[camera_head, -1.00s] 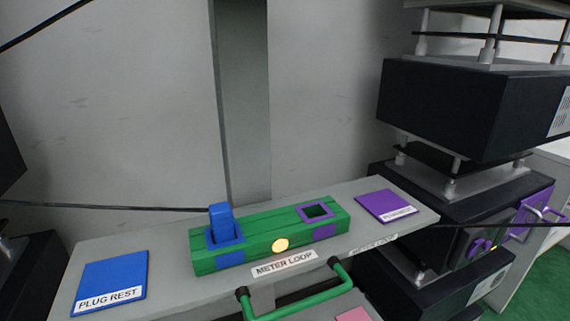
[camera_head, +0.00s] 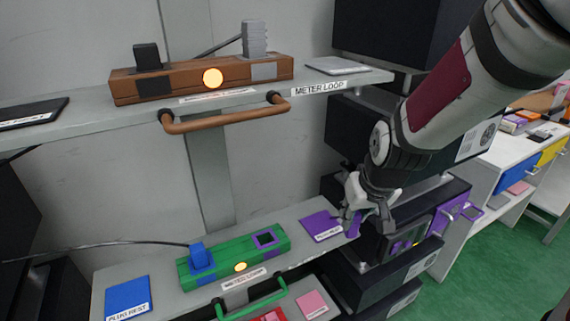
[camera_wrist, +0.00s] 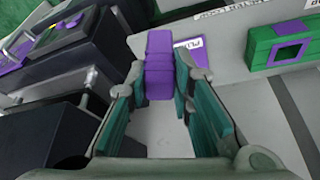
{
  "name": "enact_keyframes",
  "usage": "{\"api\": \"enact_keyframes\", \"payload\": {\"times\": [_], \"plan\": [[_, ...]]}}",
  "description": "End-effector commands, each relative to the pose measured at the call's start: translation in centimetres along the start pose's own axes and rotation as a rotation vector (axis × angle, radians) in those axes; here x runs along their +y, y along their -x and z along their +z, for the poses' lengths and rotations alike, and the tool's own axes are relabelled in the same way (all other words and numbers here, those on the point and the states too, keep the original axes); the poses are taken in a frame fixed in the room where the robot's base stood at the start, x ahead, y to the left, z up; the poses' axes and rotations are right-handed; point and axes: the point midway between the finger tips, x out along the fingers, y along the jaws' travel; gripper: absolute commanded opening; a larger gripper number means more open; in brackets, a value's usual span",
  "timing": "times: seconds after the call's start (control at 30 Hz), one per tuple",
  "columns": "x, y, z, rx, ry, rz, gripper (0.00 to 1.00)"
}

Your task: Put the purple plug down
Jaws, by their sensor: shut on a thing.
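The purple plug (camera_wrist: 159,65) is held between the two fingers of my gripper (camera_wrist: 160,95) in the wrist view. In the head view my gripper (camera_head: 357,215) is at the right end of the lower shelf, with the purple plug (camera_head: 354,227) showing at its tips. The purple rest pad (camera_head: 321,225) lies on the shelf just left of the gripper. In the wrist view this pad (camera_wrist: 190,47) shows partly behind the plug. Whether the plug touches anything below is not clear.
The green block (camera_head: 228,256) has a blue plug (camera_head: 197,255) upright in it and an empty purple-rimmed socket (camera_head: 266,239). A blue rest pad (camera_head: 127,298) lies at the left. A brown block (camera_head: 190,80) stands on the shelf above. Dark boxes (camera_head: 425,235) stand close on the right.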

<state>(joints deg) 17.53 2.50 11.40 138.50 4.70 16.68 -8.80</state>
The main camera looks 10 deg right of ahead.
Motion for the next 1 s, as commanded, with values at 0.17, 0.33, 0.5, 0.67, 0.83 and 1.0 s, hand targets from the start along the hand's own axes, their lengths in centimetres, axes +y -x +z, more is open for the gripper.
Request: {"api": "enact_keyframes", "payload": {"times": [0.17, 0.33, 0.5, 0.67, 0.83, 1.0], "plan": [[-4.2, 1.3, 1.6, -0.005, 0.126, -0.054, 0.00], [-7.4, 2.1, 3.2, -0.004, 0.223, -0.093, 0.00], [-9.8, 2.9, 4.5, -0.002, 0.289, -0.120, 0.00], [-10.5, 2.9, 4.9, -0.002, 0.313, -0.130, 0.00], [-9.4, 1.7, 2.9, -0.001, 0.312, -0.131, 0.00], [-7.6, -0.1, -0.5, 0.000, 0.312, -0.131, 0.00]]}}
